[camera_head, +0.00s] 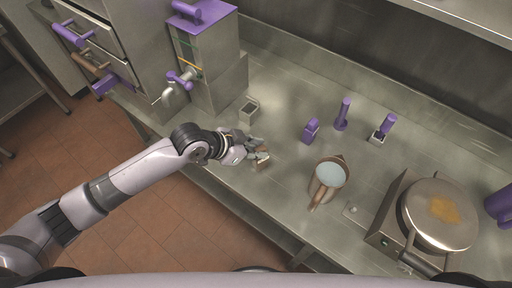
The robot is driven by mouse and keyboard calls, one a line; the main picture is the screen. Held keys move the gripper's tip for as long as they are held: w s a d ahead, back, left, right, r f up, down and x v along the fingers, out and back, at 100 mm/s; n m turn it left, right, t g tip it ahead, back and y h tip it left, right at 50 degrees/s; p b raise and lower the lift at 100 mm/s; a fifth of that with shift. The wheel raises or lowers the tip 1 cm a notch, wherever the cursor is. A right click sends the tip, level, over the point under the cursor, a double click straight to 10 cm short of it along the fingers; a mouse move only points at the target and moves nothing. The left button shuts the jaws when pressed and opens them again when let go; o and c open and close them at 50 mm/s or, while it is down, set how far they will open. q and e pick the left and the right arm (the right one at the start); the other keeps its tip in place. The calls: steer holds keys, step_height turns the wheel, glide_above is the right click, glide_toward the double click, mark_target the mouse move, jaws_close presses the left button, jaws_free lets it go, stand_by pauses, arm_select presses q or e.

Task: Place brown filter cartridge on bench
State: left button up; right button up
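My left gripper (258,151) reaches in from the left, low over the front part of the steel bench (222,170). A small brown piece (263,163), which looks like the brown filter cartridge, shows right at its fingertips. The fingers partly hide it. I cannot tell whether the fingers grip it or only stand beside it, nor whether it touches the bench. My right gripper is not in view.
A brown-handled vessel (331,174) stands right of the gripper. Behind are a small open metal box (249,110) and purple-handled tools (343,114). A round hot plate (440,215) is at right, a purple-topped dispenser (208,60) at back left.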

arm_select(q)
steer(key=o, duration=0.4)
steer(key=shift+o, duration=0.2)
steer(key=b+v, duration=0.1)
steer(key=v, duration=1.1)
steer(key=shift+r, duration=0.15)
